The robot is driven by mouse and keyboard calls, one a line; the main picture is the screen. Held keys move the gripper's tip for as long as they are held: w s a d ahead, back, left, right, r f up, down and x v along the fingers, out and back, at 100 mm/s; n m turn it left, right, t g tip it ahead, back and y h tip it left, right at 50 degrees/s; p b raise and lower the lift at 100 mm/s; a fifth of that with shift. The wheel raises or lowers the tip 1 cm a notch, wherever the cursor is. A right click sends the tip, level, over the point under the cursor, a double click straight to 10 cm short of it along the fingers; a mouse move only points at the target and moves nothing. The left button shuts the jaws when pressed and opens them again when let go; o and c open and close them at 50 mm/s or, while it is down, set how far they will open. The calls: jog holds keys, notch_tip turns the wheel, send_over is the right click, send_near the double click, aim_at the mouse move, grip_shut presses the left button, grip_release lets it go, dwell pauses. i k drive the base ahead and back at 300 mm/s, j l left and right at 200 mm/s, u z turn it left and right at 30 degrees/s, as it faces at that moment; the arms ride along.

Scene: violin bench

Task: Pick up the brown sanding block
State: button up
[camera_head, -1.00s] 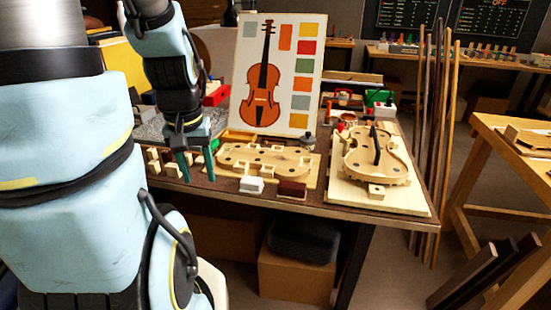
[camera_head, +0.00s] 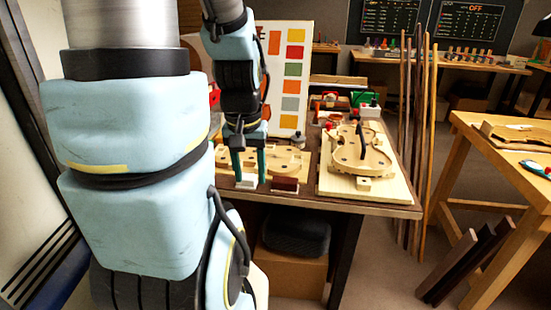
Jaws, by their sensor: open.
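The brown sanding block (camera_head: 285,184) lies near the front edge of the bench (camera_head: 300,199), a small dark red-brown block. A white block (camera_head: 247,181) lies to its left. My gripper (camera_head: 249,180) points down over the bench with its two teal fingers apart. It is open and empty, to the left of the brown block, with its fingers in front of or around the white block in this view; I cannot tell which. My arm hides the left part of the bench.
A violin body on a pale board (camera_head: 340,185) lies to the right of the block. A wooden violin mould (camera_head: 285,160) lies behind it. A poster board (camera_head: 290,75) stands at the back. Long wood strips (camera_head: 415,150) stand at the bench's right end.

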aim_at(289, 185)
jog(key=i+l, duration=0.1)
jog(key=l, duration=0.65)
jog(key=i+l+u, duration=0.1)
jog(key=l, duration=0.7)
jog(key=l+u, duration=0.15)
jog(key=u, duration=1.45)
